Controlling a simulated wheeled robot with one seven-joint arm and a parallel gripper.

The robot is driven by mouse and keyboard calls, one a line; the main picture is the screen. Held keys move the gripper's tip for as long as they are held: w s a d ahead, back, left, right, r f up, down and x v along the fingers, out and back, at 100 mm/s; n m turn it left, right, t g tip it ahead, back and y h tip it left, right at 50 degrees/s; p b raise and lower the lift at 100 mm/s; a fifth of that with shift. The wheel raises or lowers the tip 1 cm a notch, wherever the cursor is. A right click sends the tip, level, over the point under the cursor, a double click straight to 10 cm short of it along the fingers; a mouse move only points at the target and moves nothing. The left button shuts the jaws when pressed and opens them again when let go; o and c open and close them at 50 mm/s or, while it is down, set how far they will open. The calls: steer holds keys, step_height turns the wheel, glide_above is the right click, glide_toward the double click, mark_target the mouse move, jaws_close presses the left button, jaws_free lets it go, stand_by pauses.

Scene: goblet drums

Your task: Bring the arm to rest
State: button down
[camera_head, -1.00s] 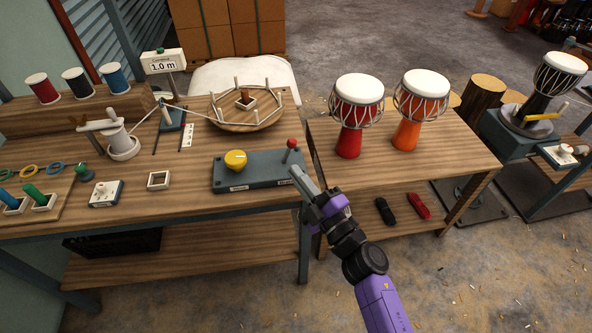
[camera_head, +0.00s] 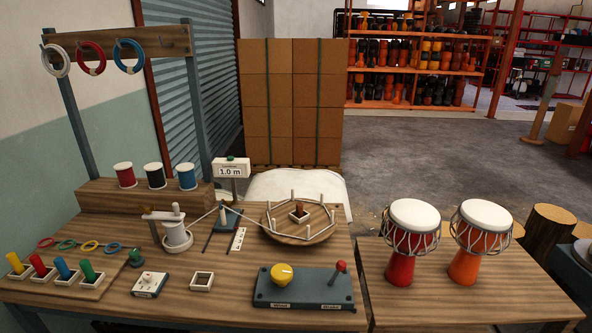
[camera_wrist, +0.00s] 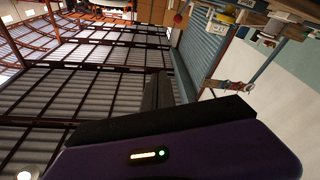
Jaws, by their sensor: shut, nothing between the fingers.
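My gripper (camera_wrist: 158,92) shows in the wrist view as dark fingers beyond a black bar and my purple housing with a small lit strip. It is shut and empty, and touches nothing that I can see. The wrist view is turned sideways and looks mostly at the roof beams, so the gripper is raised. In the head view no part of my arm or gripper shows.
A red drum (camera_head: 402,268) and orange drum (camera_head: 465,267) stand right. Stacked cartons (camera_head: 291,100) stand behind; open floor lies beyond.

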steer(key=s+d+m+g, duration=0.1)
steer(key=s+m+g, duration=0.1)
steer(key=s, duration=1.1)
steer(key=s+d+m+g+h, duration=0.1)
steer(key=s+m+g, duration=0.2)
steer(key=s, duration=1)
steer(key=shift+s+d+m+g, duration=0.25)
steer(key=shift+m+g, duration=0.05)
steer(key=shift+g, duration=0.1)
